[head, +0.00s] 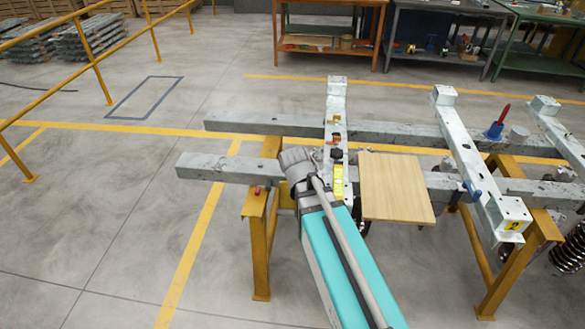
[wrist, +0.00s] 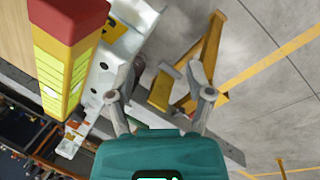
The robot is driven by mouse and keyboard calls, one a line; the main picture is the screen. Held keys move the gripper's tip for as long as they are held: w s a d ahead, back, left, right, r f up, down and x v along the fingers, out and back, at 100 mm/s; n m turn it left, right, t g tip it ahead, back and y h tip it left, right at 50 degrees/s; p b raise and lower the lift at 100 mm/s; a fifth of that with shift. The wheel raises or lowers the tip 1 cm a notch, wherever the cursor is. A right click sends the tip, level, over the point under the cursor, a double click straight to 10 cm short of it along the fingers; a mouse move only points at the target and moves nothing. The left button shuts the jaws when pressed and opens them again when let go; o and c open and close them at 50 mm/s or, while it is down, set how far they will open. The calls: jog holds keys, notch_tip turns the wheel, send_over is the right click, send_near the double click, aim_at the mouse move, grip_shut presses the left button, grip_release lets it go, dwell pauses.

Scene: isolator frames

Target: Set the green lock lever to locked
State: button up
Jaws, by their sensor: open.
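I cannot make out a green lever in either view. In the wrist view, a yellow block with a red end (wrist: 66,55) is close on the left, near the pale metal frame (wrist: 135,22). My gripper (wrist: 165,72) is open, its two fingers apart with nothing between them. In the head view, my arm's end hides part of the frame, and the fingers are not clear.
A wooden board (head: 395,187) lies right of the frame. A second metal frame (head: 470,150) stands further right, with a blue part (head: 472,190) and a red handle (head: 503,113) nearby. Yellow trestles (head: 260,240) carry the beams.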

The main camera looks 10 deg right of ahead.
jog(key=w+a+f+n+t+h+b, duration=0.25)
jog(key=w+f+n+h+b, duration=0.35)
jog(key=w+n+h+b, duration=0.5)
jog(key=w+a+r+n+t+h+b, duration=0.1)
jog(key=w+a+n+t+h+b, duration=0.1)
jog(key=w+a+n+t+b, duration=0.2)
jog(key=w+a+n+b, duration=0.3)
jog(key=w+a+b, duration=0.2)
jog(key=a+b, duration=0.1)
jog(key=shift+a+r+n+h, duration=0.15)
jog(key=shift+a+n+h, duration=0.15)
jog(key=shift+a, duration=0.4)
jog(key=shift+d, duration=0.15)
jog(key=x, duration=1.3)
jog(key=shift+w+d, duration=0.15)
jog(key=shift+d, duration=0.05)
